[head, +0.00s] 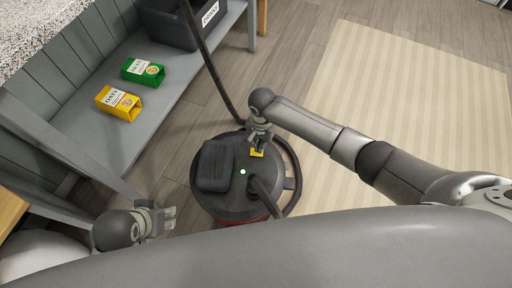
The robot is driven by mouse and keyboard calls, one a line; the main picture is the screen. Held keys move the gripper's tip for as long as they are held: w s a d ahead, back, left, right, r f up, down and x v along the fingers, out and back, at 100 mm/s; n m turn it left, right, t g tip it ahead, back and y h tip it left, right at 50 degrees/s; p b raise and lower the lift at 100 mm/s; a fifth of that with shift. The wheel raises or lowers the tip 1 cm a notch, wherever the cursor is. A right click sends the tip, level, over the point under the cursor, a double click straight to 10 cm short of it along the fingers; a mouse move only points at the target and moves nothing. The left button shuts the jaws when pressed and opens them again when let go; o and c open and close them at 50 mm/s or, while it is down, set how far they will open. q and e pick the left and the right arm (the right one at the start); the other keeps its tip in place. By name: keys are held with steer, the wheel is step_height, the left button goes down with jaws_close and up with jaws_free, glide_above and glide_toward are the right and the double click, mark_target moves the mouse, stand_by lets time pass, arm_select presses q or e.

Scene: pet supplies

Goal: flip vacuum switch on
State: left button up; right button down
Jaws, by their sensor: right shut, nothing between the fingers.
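The vacuum (230,208), a dark grey round canister with a red lower part, stands on the floor at the centre of the head view. A small yellow switch piece (257,153) shows on its top at the back right. A bright greenish-white dot (243,172) glows near the middle of the lid. My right gripper (258,146) points down at the yellow piece, shut and empty; it partly covers the piece, and I cannot tell whether they touch. My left gripper (169,218) is at the lower left, apart from the vacuum; its finger gap is unclear.
A dark hose (215,75) rises from behind the vacuum. A grey shelf (92,140) on the left holds a green carton (143,72), a yellow carton (118,103) and a dark bin (182,25). A striped beige rug (400,95) lies right, with bare wood floor beside it.

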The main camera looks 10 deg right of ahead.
steer(key=shift+r, duration=0.45)
steer(key=shift+r+p, duration=0.4)
steer(key=shift+p, duration=0.3)
steer(key=shift+r+p, duration=0.45)
steer(key=shift+p, duration=0.15)
arm_select(q)
step_height(320, 180, down, 11)
steer(key=shift+w+d+r+g, duration=0.15)
steer(key=shift+w+r+g, duration=0.05)
steer(key=shift+g, duration=0.2)
arm_select(e)
steer(key=shift+s, duration=0.1)
